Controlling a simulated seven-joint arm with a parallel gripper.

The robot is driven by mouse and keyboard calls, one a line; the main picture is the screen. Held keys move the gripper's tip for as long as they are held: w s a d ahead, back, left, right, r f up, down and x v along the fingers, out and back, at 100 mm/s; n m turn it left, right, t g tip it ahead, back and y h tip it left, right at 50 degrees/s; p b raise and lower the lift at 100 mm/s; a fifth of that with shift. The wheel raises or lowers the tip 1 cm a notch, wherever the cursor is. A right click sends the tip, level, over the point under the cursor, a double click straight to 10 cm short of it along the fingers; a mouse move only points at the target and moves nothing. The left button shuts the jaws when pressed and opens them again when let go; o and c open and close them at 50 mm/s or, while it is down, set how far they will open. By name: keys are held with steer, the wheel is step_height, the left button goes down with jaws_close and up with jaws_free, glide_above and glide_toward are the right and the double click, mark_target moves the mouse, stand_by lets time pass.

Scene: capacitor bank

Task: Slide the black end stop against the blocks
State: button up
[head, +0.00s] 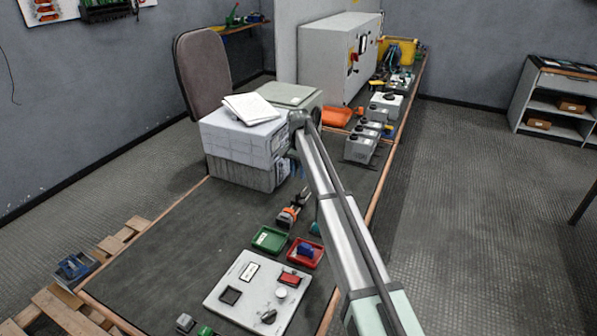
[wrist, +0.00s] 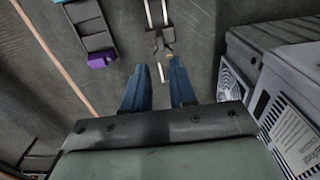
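In the wrist view my gripper (wrist: 157,67) is open, its two blue fingers apart with nothing held between them. A small dark piece that looks like the black end stop (wrist: 160,44) sits across a narrow metal rail (wrist: 150,12), just beyond the fingertips and roughly in line with the gap. The rail runs up out of the picture, and a short end of it shows between the fingertips. The blocks cannot be made out clearly in the wrist view. In the head view the boxes and my arm hide the fingers, and I cannot pick out the end stop.
In the wrist view a dark stepped part with a purple end (wrist: 101,58) lies left, and grey boxes (wrist: 270,65) stand close on the right. In the head view the bench holds a green tray (head: 269,239), a red tray (head: 305,253) and a white control panel (head: 247,295).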

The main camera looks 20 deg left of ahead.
mark_target(298, 193)
steer(key=shift+f, duration=4.5)
jaws_close()
steer(key=shift+s, duration=0.1)
steer(key=shift+s, duration=2.95)
jaws_free()
steer(key=shift+o, duration=0.2)
